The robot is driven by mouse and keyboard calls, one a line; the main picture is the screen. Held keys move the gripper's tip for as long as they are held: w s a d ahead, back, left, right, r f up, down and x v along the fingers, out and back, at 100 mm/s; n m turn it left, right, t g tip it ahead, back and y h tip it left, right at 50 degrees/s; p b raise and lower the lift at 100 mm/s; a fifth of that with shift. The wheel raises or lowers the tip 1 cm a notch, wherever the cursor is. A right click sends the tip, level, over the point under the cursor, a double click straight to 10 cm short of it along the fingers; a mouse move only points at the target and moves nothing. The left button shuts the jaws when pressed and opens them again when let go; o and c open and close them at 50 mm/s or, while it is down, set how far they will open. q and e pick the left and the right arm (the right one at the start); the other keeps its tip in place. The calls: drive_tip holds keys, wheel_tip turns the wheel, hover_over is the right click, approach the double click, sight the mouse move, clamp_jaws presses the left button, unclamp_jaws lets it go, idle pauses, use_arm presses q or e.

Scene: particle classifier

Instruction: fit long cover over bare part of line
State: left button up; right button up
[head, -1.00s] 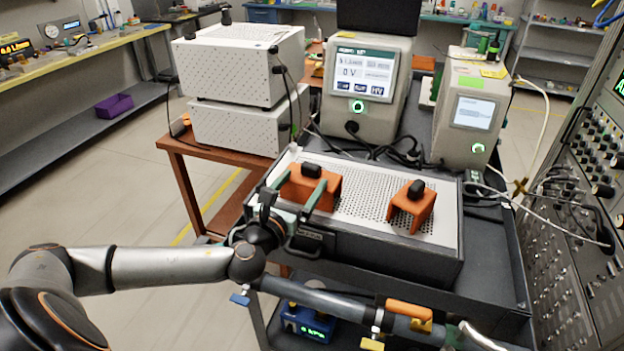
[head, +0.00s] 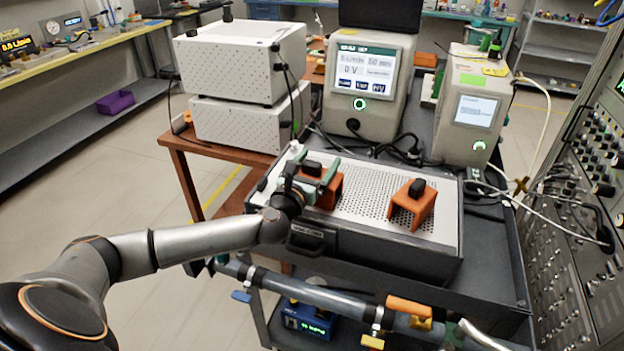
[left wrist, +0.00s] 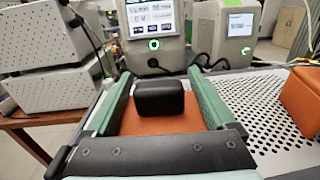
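The long orange cover (head: 328,190) with a black knob (head: 311,168) sits at the left of the perforated plate. My left gripper (head: 312,176) is over it with its green fingers apart, one on each side of the knob. In the left wrist view the knob (left wrist: 160,98) stands between the fingers with gaps on both sides, above the orange top (left wrist: 160,124). A shorter orange cover (head: 412,207) with a black knob stands to the right. The grey line (head: 330,302) runs along the cart's front; a long stretch is bare grey. My right gripper is not in view.
The perforated plate (head: 370,190) tops a dark box and is clear between the covers. An orange piece (head: 408,307) and yellow and blue tabs are on the line. Instruments (head: 370,85) with cables stand behind. A rack of knobs (head: 590,170) is at right.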

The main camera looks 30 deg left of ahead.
use_arm(q)
clamp_jaws()
idle(0.5)
drive_tip(key=shift+r, duration=0.5)
wheel_tip(320, 180, up, 2)
drive_tip(key=shift+r+p, duration=0.15)
drive_tip(key=shift+p, duration=0.15)
drive_tip(key=s+r, duration=0.1)
drive_tip(key=s+d+r, duration=0.1)
drive_tip(key=r, duration=0.1)
drive_tip(key=s+d+r+p, duration=0.1)
drive_tip(key=r, duration=0.1)
drive_tip(key=shift+s+r, duration=0.1)
drive_tip(key=shift+s, duration=0.25)
drive_tip(key=s+d+r, duration=0.5)
drive_tip(key=s, duration=0.4)
drive_tip(key=s+d+f+m+h, duration=0.1)
drive_tip(key=s+d+f, duration=0.3)
drive_tip(key=d+f, duration=0.4)
wheel_tip(320, 180, down, 3)
drive_tip(key=shift+f+m+h, duration=0.1)
drive_tip(key=shift+m+h, duration=0.3)
drive_tip(key=shift+h, duration=0.5)
